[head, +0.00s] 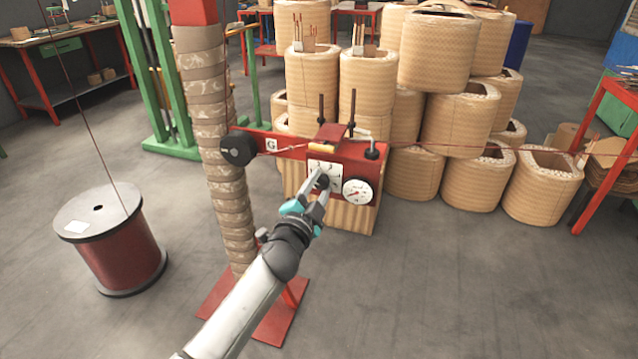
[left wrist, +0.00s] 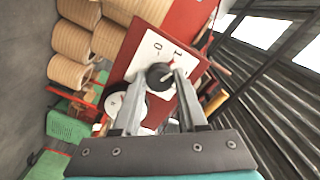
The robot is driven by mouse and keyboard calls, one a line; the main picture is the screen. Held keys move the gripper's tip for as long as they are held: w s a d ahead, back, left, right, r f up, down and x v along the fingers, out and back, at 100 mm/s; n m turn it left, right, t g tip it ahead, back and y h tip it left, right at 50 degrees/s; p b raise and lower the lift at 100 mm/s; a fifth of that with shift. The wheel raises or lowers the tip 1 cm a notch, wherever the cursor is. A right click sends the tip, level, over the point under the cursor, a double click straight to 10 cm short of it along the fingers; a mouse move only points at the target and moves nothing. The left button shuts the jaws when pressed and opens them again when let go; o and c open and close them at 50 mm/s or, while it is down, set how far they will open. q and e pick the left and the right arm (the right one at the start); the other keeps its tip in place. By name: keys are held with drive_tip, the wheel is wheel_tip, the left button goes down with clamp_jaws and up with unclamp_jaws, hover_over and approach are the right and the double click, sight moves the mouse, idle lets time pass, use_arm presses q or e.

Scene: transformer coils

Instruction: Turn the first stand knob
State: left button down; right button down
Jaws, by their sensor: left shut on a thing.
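The stand knob (head: 322,182) is a dark round knob on a white plate on the front of the red stand box (head: 352,157). It also shows in the left wrist view (left wrist: 158,76), where the plate carries the marks 0 and 1. My left gripper (head: 320,179) reaches up to it from below, its grey fingers shut on the knob from both sides. The fingertips hide the knob's sides. A round white gauge (head: 358,192) sits just right of the knob. My right gripper does not show.
A cloth-wrapped column (head: 213,130) stands left of the box. A red wire spool (head: 112,240) is on the floor at left. Wound coils (head: 440,125) are stacked behind and right. A thin wire crosses to the right. Floor at front right is clear.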

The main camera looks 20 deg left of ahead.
use_arm(q)
drive_tip(key=m, duration=0.3)
drive_tip(key=shift+m, duration=0.4)
drive_tip(key=m+p, duration=0.1)
drive_tip(key=m, duration=0.2)
drive_tip(key=shift+m, duration=0.8)
drive_tip(key=m, duration=0.2)
drive_tip(key=shift+m, duration=0.4)
drive_tip(key=m+p, duration=0.1)
drive_tip(key=m, duration=0.3)
drive_tip(key=shift+m, duration=0.7)
drive_tip(key=m+p, duration=0.1)
drive_tip(key=m, duration=0.1)
drive_tip(key=shift+m, duration=0.4)
drive_tip(key=m+p, duration=0.1)
drive_tip(key=m, duration=0.2)
drive_tip(key=shift+m, duration=0.3)
drive_tip(key=m+p, duration=0.1)
drive_tip(key=m, duration=0.2)
drive_tip(key=shift+m+p, duration=0.65)
drive_tip(key=shift+m, duration=0.95)
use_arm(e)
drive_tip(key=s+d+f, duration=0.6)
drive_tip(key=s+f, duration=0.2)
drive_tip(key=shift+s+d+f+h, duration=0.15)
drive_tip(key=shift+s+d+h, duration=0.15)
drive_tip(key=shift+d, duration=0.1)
